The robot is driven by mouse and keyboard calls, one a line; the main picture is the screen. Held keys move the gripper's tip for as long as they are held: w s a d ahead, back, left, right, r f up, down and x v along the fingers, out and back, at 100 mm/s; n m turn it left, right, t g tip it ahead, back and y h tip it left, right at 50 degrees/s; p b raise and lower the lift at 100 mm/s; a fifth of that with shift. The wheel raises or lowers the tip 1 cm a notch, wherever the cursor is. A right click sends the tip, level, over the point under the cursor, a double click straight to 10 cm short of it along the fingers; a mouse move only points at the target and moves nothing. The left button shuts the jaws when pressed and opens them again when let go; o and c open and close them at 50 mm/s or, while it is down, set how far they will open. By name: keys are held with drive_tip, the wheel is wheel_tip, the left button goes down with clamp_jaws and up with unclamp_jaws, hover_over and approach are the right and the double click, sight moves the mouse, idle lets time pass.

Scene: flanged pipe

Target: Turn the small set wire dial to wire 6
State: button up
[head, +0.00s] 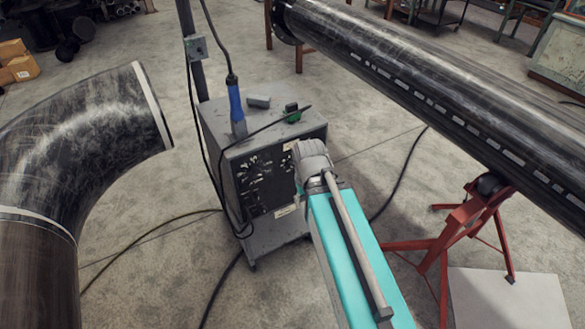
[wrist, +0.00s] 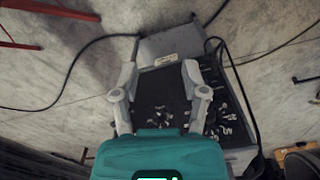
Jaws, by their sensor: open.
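My gripper (wrist: 159,76) is open and empty in the wrist view, its two grey fingers spread in front of a dark control panel (wrist: 172,90). A small dark dial (wrist: 161,114) with pale marks around it shows between the fingers, low and close to my teal wrist housing. I cannot read its marks or tell which way it points, nor be sure it is the set wire dial. In the head view the grey machine (head: 225,150) stands on the floor, and my arm covers part of it. My gripper's fingers do not show in that view.
Larger white markings (wrist: 228,130) lie on the panel's right side. A bent pipe (head: 85,140) is left; a long pipe (head: 440,85) on a red stand (head: 465,220) is right.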

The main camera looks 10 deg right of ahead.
drive_tip(key=shift+d, duration=0.15)
drive_tip(key=shift+o, duration=1.1)
drive_tip(key=shift+d, duration=0.1)
drive_tip(key=n+t+y+b, duration=0.35)
drive_tip(key=t+b, duration=0.95)
drive_tip(key=b, duration=0.8)
approach(292, 167)
drive_tip(key=shift+m+y, duration=0.35)
drive_tip(key=shift+y, duration=0.1)
drive_tip(key=shift+d+v, duration=0.2)
drive_tip(key=shift+v, duration=0.95)
drive_tip(key=shift+d+v, duration=0.15)
drive_tip(key=shift+v, duration=1)
drive_tip(key=shift+w, duration=0.2)
drive_tip(key=b+x, duration=0.5)
drive_tip(key=x, duration=0.8)
drive_tip(key=shift+w+a+f, duration=0.15)
drive_tip(key=shift+w+f, duration=0.05)
drive_tip(key=shift+w, duration=0.05)
